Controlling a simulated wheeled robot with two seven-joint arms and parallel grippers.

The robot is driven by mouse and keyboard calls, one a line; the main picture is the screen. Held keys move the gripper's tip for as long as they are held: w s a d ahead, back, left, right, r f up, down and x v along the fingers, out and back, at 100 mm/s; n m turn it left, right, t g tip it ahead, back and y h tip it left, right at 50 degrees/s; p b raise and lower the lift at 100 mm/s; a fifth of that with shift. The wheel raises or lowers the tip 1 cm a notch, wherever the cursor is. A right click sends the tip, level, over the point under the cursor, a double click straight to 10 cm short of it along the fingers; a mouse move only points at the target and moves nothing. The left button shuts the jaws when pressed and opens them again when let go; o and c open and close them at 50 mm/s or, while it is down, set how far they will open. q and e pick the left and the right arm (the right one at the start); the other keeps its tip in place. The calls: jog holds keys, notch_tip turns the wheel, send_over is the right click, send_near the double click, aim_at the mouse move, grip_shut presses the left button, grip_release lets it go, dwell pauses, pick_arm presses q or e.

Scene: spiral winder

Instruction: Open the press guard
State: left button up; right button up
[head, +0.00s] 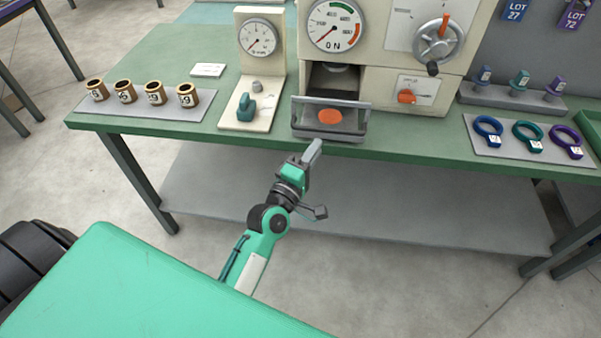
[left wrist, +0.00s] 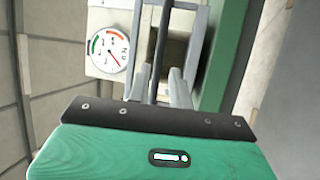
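The press guard (head: 297,118) is a grey frame across the lower front of the cream press (head: 381,60). An orange oval (head: 330,117) shows within the frame, and the dark press cavity is visible above its top bar. My left gripper (head: 314,150) is just below and in front of the guard's lower edge in the head view. In the left wrist view its two pale fingers (left wrist: 157,90) stand apart, with a dark bar of the guard (left wrist: 160,45) running between or just beyond them. Contact cannot be told. My right gripper is not in view.
A gauge stand (head: 259,70) with a teal part is left of the press, beside several brown rings on a plate (head: 140,108). A crank wheel (head: 439,42) is on the press at right. Coloured rings lie on a grey plate (head: 500,148). The green bench's front edge (head: 420,160) is near my gripper.

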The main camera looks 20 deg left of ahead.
pick_arm(q)
jog(key=v, duration=0.6)
jog(key=shift+s+b, duration=0.2)
jog(key=shift+b, duration=0.25)
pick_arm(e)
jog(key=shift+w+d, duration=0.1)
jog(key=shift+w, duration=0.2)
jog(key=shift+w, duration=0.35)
pick_arm(q)
jog(key=shift+f, duration=0.1)
